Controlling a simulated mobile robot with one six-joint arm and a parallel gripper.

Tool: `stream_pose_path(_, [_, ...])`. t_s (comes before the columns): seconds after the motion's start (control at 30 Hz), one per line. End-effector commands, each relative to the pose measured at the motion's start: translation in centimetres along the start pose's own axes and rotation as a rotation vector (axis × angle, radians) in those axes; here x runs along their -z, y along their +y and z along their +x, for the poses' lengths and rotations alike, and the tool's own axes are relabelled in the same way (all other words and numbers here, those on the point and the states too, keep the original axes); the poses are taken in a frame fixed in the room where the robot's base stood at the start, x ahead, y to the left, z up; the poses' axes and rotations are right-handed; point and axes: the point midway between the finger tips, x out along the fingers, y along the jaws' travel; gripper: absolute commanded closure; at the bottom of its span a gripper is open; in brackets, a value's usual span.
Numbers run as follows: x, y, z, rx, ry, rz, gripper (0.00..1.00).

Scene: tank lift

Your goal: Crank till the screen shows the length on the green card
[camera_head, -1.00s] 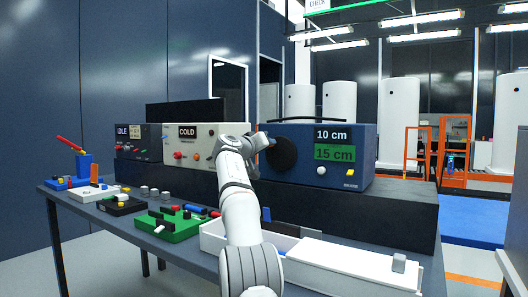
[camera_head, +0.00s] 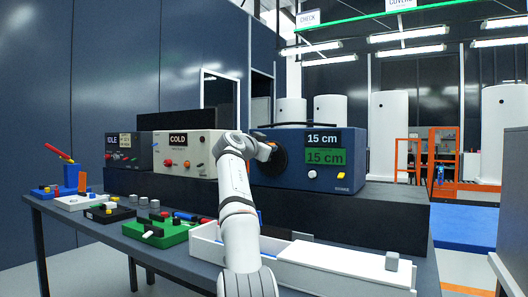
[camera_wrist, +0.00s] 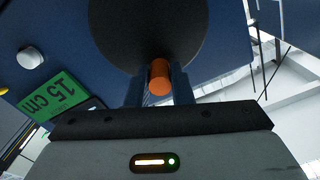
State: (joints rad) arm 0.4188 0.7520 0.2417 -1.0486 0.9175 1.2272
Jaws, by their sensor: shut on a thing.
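The blue box (camera_head: 290,178) stands on the dark riser at the back of the bench. Its screen (camera_head: 323,137) reads 15 cm. The green card (camera_head: 325,157) just below it also reads 15 cm, and it shows in the wrist view (camera_wrist: 52,97). The round black crank disc (camera_wrist: 150,30) is on the box's left side of the front. My gripper (camera_wrist: 160,82) is shut on the orange crank knob (camera_wrist: 160,76) at the disc's edge. In the head view my wrist hides part of the disc.
A cream box (camera_head: 184,152) marked COLD and a dark box (camera_head: 128,150) marked IDLE stand to the left.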

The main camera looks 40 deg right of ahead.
Motion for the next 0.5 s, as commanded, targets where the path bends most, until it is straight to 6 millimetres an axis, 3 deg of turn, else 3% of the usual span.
stream_pose_path(0.5, [-0.2, 1.7, 0.1, -0.002, -0.001, 0.342, 1.0])
